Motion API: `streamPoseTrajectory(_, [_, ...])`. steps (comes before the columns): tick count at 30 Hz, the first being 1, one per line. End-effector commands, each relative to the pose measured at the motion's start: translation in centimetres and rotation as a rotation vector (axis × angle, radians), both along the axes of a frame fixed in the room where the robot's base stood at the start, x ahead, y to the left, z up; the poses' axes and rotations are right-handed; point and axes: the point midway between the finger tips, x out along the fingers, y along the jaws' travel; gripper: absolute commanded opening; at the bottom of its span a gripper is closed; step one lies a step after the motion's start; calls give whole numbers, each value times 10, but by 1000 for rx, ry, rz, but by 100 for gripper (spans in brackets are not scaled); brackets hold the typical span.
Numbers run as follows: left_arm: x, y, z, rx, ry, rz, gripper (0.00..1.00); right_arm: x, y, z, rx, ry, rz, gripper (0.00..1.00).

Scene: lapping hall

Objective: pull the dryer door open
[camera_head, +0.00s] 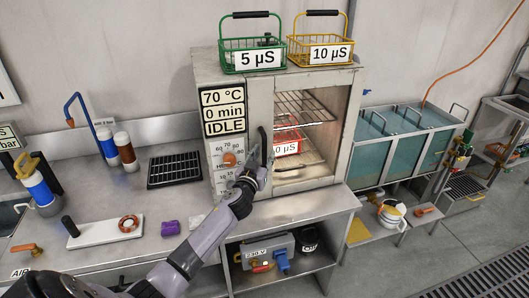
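The dryer (225,75) is a steel cabinet with a display reading 70 °C, 0 min, IDLE. Its door (260,100) shows as a grey upright panel with a dark vertical handle (263,142). Right of the panel the inside is visible; I cannot tell whether through glass or an open gap. Inside are wire racks and a red basket (287,137), its label partly hidden by the panel. My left gripper (255,166) is at the lower end of the handle. Its fingers are too small to tell whether they close on it. My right gripper is not in view.
Green (252,60) and yellow (320,54) baskets stand on top of the dryer. The bench left of it holds a black rack (174,169), a purple item (170,228) and bottles. Water tanks (405,140) stand to the right.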

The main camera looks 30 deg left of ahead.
Motion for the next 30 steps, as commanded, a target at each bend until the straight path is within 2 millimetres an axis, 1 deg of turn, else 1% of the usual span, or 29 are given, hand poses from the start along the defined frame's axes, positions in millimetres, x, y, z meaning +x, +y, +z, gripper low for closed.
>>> streamPoseTrajectory(1, [5,1,1,-1,0,0,35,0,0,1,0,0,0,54])
streamPoseTrajectory(6, [13,3,0,0,0,-1,35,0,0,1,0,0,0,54])
streamPoseTrajectory(15, [14,3,0,0,0,-1,35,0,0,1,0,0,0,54])
streamPoseTrajectory(30, [14,3,0,0,1,-1,1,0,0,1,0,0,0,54])
